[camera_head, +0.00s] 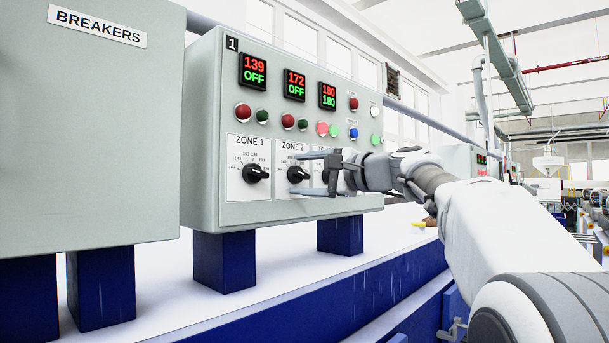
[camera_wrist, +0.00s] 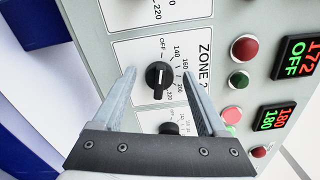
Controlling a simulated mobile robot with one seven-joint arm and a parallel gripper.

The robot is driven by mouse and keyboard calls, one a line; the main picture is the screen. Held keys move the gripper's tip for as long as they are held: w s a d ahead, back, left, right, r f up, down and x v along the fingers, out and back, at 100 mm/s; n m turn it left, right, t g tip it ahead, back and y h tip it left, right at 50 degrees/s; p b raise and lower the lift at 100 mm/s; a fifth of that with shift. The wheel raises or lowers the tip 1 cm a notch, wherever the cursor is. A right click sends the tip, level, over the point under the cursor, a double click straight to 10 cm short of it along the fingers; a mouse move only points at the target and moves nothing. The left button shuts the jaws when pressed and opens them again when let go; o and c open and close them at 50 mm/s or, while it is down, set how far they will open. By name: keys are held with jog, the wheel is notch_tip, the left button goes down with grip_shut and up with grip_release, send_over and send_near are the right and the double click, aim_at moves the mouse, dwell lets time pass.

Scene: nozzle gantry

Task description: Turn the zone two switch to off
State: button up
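The zone two switch (camera_head: 298,174) is a black rotary knob on a white plate labelled ZONE 2. My gripper (camera_head: 294,173) is open, with one finger above and one below this knob. In the wrist view my gripper's (camera_wrist: 159,73) fingers lie either side of it, with visible gaps. Whether the tips reach the panel is unclear.
The zone one knob (camera_head: 256,173) is left of it. A third knob (camera_wrist: 168,129) is partly hidden by my gripper. Red and green buttons (camera_head: 288,121) sit above the plates. A BREAKERS cabinet (camera_head: 90,130) stands left. The panel stands on blue legs (camera_head: 224,262).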

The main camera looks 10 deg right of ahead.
jog(key=b+v, duration=0.1)
jog(key=v, duration=1.6)
jog(key=shift+s+d+b, duration=0.15)
jog(key=shift+s+b, duration=0.05)
jog(key=shift+b, duration=0.15)
